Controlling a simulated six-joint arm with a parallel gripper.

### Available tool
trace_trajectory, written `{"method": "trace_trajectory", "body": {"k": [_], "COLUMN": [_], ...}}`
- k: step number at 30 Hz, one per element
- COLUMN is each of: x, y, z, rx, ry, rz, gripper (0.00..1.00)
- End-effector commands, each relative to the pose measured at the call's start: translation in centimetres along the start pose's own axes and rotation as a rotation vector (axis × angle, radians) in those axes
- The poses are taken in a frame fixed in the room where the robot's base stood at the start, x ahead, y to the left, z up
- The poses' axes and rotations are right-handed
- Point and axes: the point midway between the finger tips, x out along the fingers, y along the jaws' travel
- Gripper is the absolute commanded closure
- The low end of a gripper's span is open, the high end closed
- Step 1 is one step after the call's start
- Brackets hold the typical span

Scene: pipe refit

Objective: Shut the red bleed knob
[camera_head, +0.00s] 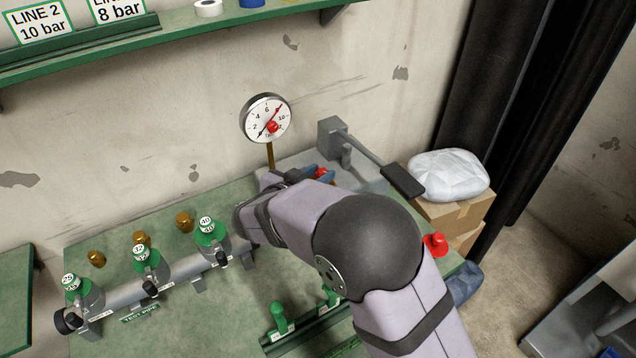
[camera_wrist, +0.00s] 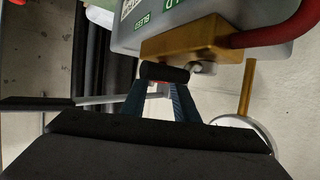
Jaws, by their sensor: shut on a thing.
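The red bleed knob (camera_head: 321,172) shows as a small red patch at the pump, between the blue fingers of my gripper (camera_head: 317,174). In the wrist view my gripper (camera_wrist: 160,101) has its two fingers closed in at the knob, below a brass block (camera_wrist: 190,42) and a black cylinder (camera_wrist: 165,72). Most of the knob is hidden, so its turn cannot be told. The grey pump (camera_head: 368,176) carries a long lever with a black grip (camera_head: 403,180). The round gauge (camera_head: 267,117) stands left of the pump.
My arm covers the bench's middle right. A pipe with several green-topped valves (camera_head: 146,262) lies at left, with loose brass fittings behind. A red cap (camera_head: 435,244) sits near the right edge. Boxes and a white bag (camera_head: 449,175) stand beyond. A red hose (camera_wrist: 280,28) runs from the brass block.

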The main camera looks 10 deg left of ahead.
Motion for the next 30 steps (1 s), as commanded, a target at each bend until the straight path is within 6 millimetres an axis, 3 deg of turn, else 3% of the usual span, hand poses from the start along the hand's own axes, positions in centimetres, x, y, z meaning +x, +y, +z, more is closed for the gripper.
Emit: {"method": "trace_trajectory", "body": {"k": [3,30], "x": [0.34,0.42], "y": [0.17,0.96], "z": [0.78,0.33], "rx": [-0.011,-0.169], "ry": [0.002,0.004], "rz": [-0.041,-0.423], "gripper": [0.95,0.95]}}
